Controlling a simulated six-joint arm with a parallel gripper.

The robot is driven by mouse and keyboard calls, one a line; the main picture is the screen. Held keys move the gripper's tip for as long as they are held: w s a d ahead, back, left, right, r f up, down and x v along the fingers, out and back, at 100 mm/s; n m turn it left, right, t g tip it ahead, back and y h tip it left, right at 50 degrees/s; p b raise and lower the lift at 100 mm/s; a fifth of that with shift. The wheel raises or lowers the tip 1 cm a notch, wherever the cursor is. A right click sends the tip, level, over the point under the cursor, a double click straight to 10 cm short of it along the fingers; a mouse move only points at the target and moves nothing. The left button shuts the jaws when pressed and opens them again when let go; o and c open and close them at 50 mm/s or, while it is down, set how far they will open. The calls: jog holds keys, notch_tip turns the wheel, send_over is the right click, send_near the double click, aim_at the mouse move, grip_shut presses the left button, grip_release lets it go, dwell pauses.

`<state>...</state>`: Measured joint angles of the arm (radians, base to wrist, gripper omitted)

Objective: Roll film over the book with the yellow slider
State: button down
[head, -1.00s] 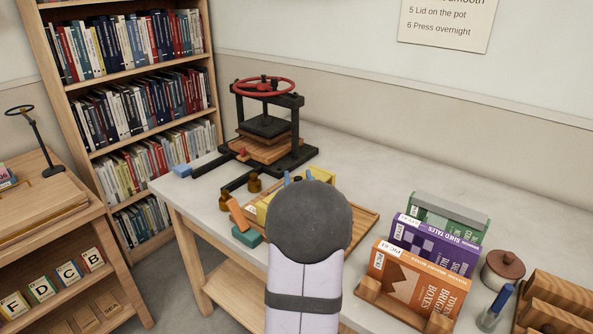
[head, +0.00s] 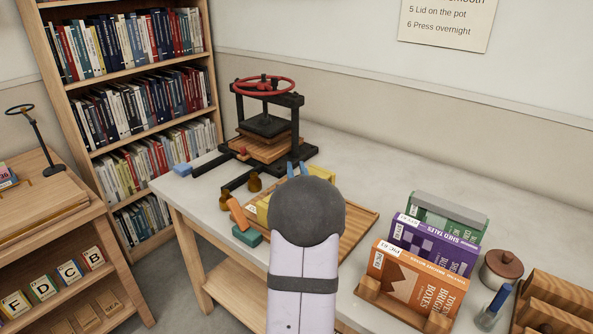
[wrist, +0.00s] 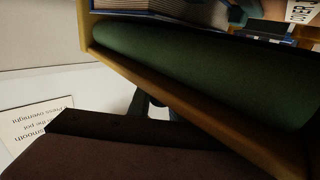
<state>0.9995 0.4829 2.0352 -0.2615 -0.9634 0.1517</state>
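My arm's rounded wrist covers much of the wooden tray (head: 357,234) in the head view. Yellow parts show left of the wrist (head: 263,206) and behind it (head: 324,177); I cannot tell which is the slider. Two blue tips of my gripper (head: 297,169) stick up behind the wrist, and the gap between them is unclear. The wrist view has a dark green rounded surface (wrist: 190,70) close up, with a wooden strip (wrist: 200,105) along it. A blue-covered book (wrist: 170,7) with pale pages shows at its top edge. The film cannot be made out.
A black book press (head: 266,128) with a red wheel stands behind the tray. A teal block (head: 247,236), an orange piece (head: 237,212) and brass weights (head: 255,184) lie left. Racked books (head: 418,280) and a lidded pot (head: 502,268) stand right. The back right tabletop is clear.

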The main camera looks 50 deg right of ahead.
jog(key=w+b, duration=0.2)
jog(key=w, duration=0.6)
jog(key=shift+w, duration=0.35)
jog(key=shift+w+r, duration=0.15)
jog(key=c, duration=1.8)
grip_release()
jog(key=shift+o, duration=0.9)
jog(key=shift+w, duration=0.2)
jog(key=shift+s, duration=0.1)
jog(key=shift+s, duration=0.1)
jog(key=b+v, duration=0.1)
jog(key=v, duration=0.6)
jog(key=shift+a, duration=0.15)
